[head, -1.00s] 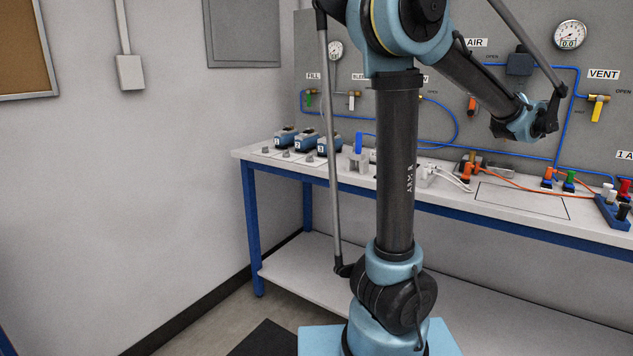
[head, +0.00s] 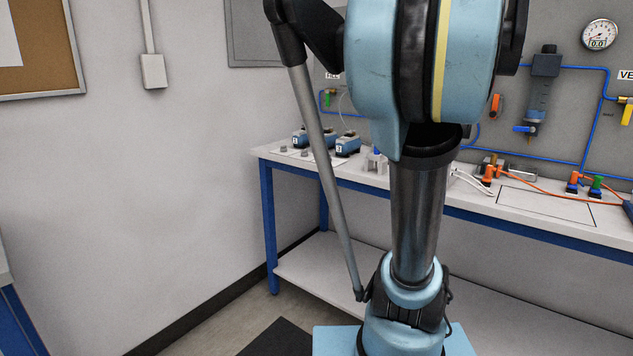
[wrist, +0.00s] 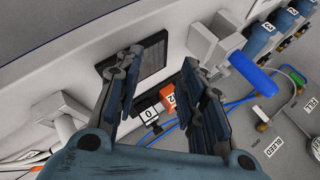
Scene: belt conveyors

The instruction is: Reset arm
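My arm stands in the middle of the head view, its column upright and its large blue upper joint close to the camera. My gripper is out of sight in the head view. In the wrist view my gripper (wrist: 161,62) is open, its two dark fingers apart with nothing between the pads. A blue handle (wrist: 252,75) on a pale block is to the right. No contact shows.
A white-topped bench (head: 480,208) with blue legs runs behind my arm. It carries blue boxes (head: 347,144), orange (head: 574,180) and green (head: 596,186) plugs and an orange cable. A gauge (head: 600,35) and blue tubing are on the back panel.

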